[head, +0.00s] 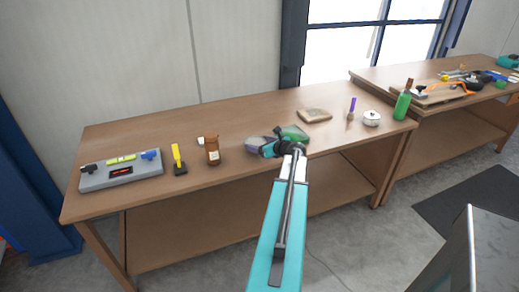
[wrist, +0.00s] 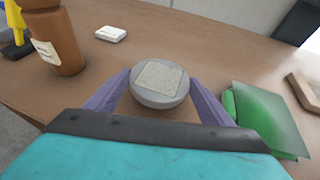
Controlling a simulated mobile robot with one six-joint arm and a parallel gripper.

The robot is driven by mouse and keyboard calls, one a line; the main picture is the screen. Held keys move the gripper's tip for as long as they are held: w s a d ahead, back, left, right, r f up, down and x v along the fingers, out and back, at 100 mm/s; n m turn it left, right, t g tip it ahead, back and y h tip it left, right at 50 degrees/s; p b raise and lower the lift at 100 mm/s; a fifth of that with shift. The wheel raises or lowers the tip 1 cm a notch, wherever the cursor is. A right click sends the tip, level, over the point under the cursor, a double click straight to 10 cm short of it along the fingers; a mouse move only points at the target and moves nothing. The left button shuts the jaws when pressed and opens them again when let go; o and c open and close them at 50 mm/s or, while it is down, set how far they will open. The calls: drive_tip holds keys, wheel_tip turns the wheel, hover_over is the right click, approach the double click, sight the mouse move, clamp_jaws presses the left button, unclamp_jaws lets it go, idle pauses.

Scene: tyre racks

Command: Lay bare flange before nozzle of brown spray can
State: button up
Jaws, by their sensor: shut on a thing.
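My gripper (wrist: 160,88) is shut on a grey round disc (wrist: 160,82) with a paler, rough square top, likely the flange. The disc sits between its purple fingers, over the bench; I cannot tell whether it touches the wood. The brown spray can (head: 212,150), with a pale label, stands upright to the left of my gripper. It also shows in the wrist view (wrist: 60,45), where its top is cut off and its nozzle is out of view.
A small white block (wrist: 111,34) lies behind the can. A green item (wrist: 265,118) is close on my gripper's right. A yellow-handled tool (head: 178,158) and a grey tray (head: 120,172) are at the left. A white round piece (head: 371,119) and green bottle (head: 402,102) stand right.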

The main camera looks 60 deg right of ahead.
drive_tip(key=shift+f, duration=0.1)
idle(0.3)
drive_tip(key=shift+f+p, duration=0.4)
drive_tip(key=shift+f, duration=1.25)
drive_tip(key=shift+f, duration=0.15)
drive_tip(key=o, duration=1.3)
drive_tip(key=shift+r, duration=0.2)
drive_tip(key=shift+b+v, duration=0.95)
drive_tip(key=shift+v, duration=5.05)
drive_tip(key=shift+w, duration=0.1)
